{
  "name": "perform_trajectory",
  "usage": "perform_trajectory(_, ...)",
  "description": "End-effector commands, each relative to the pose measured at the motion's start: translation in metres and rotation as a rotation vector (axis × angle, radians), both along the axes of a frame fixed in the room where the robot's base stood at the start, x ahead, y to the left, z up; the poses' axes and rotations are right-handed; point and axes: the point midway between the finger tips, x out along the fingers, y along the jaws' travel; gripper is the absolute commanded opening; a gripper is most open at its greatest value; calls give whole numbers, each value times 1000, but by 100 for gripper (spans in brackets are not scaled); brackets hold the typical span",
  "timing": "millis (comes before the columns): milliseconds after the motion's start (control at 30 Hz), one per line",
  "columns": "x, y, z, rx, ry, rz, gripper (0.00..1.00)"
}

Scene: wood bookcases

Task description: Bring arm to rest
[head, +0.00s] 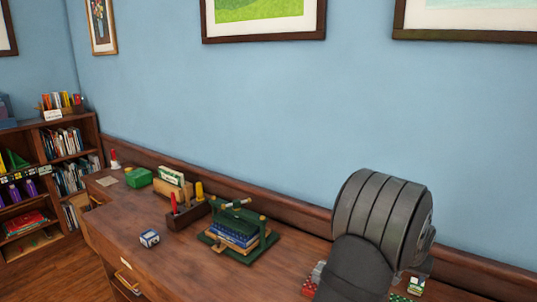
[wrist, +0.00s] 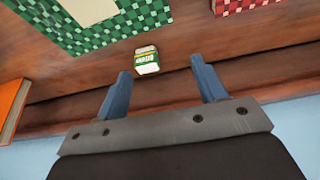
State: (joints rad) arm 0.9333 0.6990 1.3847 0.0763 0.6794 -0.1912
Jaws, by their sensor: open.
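My gripper (wrist: 163,83) shows in the wrist view with its two blue fingers spread apart. It is open and nothing is between the fingers. A small green and white box (wrist: 146,60) lies on the wooden surface just beyond the left fingertip, apart from it. In the head view my arm rises at the lower right in front of the blue wall, and my gripper is hidden there.
A long wooden desk top (head: 122,219) holds a green press-like stand with books (head: 236,236), a dark tool holder (head: 188,214), a small blue and white cube (head: 149,238) and a green box (head: 138,177). A bookcase (head: 62,135) stands at left. Green checkered (wrist: 110,30) and red checkered (wrist: 240,5) items and an orange book (wrist: 12,112) lie near my gripper.

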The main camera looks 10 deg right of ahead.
Motion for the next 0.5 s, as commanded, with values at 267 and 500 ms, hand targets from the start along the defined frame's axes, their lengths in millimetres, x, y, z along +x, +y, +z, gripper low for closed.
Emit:
perform_trajectory(267, 25, 52, 0, -1, 1, 6, 64)
perform_trajectory(500, 41, 97, 0, -2, -5, 11, 64)
